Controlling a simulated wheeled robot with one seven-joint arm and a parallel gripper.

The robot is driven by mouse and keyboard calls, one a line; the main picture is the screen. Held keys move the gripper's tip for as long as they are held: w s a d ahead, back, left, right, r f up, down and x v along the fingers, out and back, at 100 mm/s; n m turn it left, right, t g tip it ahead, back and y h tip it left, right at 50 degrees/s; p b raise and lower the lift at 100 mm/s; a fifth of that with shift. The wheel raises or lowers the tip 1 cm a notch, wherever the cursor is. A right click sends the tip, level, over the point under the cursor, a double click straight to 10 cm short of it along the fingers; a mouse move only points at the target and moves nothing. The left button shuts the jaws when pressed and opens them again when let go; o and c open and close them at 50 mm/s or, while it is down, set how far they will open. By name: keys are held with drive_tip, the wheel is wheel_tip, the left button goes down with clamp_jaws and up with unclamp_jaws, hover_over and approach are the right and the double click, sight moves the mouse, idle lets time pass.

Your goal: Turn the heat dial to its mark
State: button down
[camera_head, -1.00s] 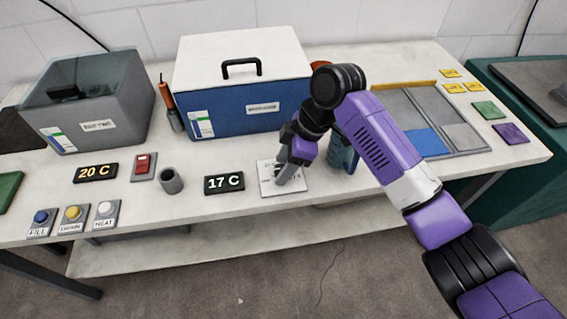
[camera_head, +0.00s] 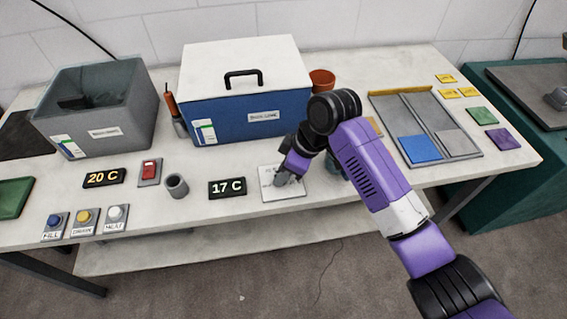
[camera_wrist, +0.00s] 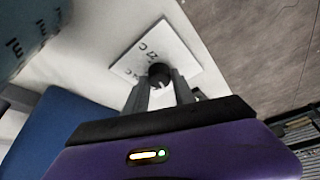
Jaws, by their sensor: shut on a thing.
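The heat dial is a dark round knob (camera_wrist: 159,73) in the wrist view, on a white plate (camera_wrist: 183,44) with printed marks; one reads as "27 C", the others are too small to tell. My gripper (camera_wrist: 163,88) has its fingers on either side of the knob and is shut on it. In the head view the plate (camera_head: 293,191) lies near the table's front edge, and my gripper (camera_head: 280,180) comes down over it and hides the knob. Which way the dial points cannot be read. A black display (camera_head: 227,188) left of the plate reads 17 C.
A blue box with a white lid (camera_head: 250,112) stands behind the plate. A grey cup (camera_head: 177,186), a red switch (camera_head: 149,171) and a 20 C display (camera_head: 104,177) are to the left. A teal cylinder (camera_head: 335,170) stands close right of my gripper, partly hidden by my arm.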

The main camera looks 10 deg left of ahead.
drive_tip(key=m+p, duration=0.1)
drive_tip(key=m+t+p, duration=0.1)
drive_tip(key=m+p, duration=0.2)
drive_tip(key=p, duration=0.1)
drive_tip(key=shift+s+a+r+m+h, duration=0.15)
drive_tip(key=shift+s+r+m+h, duration=0.15)
drive_tip(key=shift+h, duration=0.1)
drive_tip(key=shift+w+f+m+t+h+p, duration=0.15)
drive_tip(key=shift+m+t+p, duration=0.25)
drive_tip(key=shift+m+p, duration=0.5)
drive_tip(key=shift+s+f+m+t+h+p, duration=0.1)
drive_tip(key=shift+m+t+h+p, duration=0.25)
drive_tip(key=shift+m+p, duration=0.55)
drive_tip(key=c, duration=1.1)
unclamp_jaws()
drive_tip(key=shift+o, duration=0.2)
drive_tip(key=v, duration=0.7)
drive_tip(key=shift+r, duration=0.35)
